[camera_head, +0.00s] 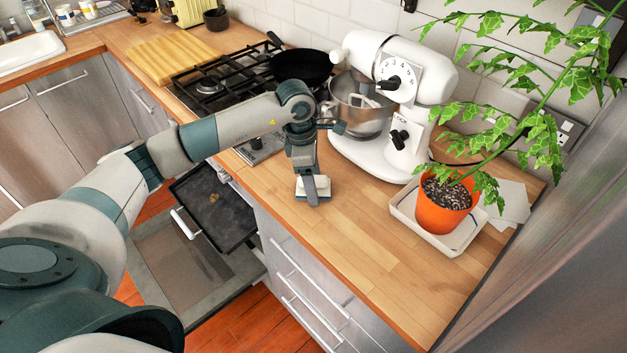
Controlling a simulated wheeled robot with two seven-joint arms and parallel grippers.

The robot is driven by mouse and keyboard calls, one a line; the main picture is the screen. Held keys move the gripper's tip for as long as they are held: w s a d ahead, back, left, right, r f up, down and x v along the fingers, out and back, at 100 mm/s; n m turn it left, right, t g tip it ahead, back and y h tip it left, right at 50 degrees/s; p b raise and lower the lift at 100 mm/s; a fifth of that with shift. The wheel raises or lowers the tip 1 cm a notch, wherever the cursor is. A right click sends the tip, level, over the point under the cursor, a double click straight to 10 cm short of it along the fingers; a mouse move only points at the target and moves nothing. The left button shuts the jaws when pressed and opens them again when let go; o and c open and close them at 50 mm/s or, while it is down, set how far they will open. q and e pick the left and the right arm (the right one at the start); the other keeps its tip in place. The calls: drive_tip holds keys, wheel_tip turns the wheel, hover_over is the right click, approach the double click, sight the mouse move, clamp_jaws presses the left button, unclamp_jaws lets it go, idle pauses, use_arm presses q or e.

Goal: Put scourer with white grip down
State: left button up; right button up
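The scourer with white grip (325,187) is at the wooden worktop, in front of the stand mixer. My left gripper (312,192) points straight down over it. One finger crosses the front of the scourer, and its pale grip shows on both sides of that finger. The gripper looks shut on it; the far finger is hidden. The scourer is at or just above the worktop; I cannot tell whether it touches. My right gripper is not in view.
A white stand mixer (385,135) stands just behind. A potted plant (441,212) on a white tray (456,241) is to the right. The gas hob (212,88) is to the left. Below, a dark baking tray (222,215) sticks out. The front worktop (385,255) is clear.

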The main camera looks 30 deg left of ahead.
use_arm(q)
drive_tip(key=shift+r, duration=0.1)
drive_tip(key=shift+r, duration=0.3)
drive_tip(key=r+b, duration=0.1)
drive_tip(key=r, duration=0.2)
drive_tip(key=a+r+b, duration=0.1)
drive_tip(key=r, duration=0.2)
drive_tip(key=r+b, duration=0.2)
drive_tip(key=r, duration=0.2)
drive_tip(key=shift+s+a+r, duration=0.1)
drive_tip(key=shift+s+a, duration=0.15)
drive_tip(key=shift+s, duration=0.05)
drive_tip(key=shift+s+a+r, duration=0.1)
drive_tip(key=shift+r, duration=0.5)
